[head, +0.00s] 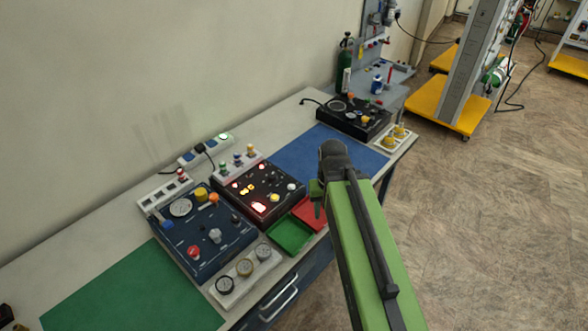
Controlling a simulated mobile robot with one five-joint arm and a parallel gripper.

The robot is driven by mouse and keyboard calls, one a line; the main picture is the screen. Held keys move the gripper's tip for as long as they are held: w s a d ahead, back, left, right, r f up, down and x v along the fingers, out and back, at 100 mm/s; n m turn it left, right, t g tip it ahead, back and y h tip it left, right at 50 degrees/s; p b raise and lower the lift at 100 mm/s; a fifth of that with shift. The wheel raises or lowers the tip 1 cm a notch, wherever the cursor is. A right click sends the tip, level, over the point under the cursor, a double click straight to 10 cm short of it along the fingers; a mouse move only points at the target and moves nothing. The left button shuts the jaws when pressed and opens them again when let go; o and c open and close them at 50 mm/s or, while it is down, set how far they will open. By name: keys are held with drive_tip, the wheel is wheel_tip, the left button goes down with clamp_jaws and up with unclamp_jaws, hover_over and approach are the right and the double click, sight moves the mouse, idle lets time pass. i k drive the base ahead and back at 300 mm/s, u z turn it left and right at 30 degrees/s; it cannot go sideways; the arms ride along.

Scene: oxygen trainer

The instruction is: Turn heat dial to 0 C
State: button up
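Three control panels stand on the bench, and I cannot tell which knob is the heat dial; labels are too small to read. The middle black panel (258,208) has lit red and yellow lamps and several small knobs. The blue panel (222,243) at left has a round gauge (181,207), orange, red and grey knobs. A far black panel (342,120) has a gauge and coloured knobs.
A green tray (287,238) and a red tray (314,207) sit in front of the middle panel. Gauges on a white block (245,267) stand before the blue panel. Open floor lies to the right.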

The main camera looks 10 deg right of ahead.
sight(272, 178)
drive_tip(key=z, duration=0.35)
drive_tip(key=k, duration=1.25)
drive_tip(key=u, duration=0.4)
drive_tip(key=i, duration=1)
drive_tip(key=u, duration=0.1)
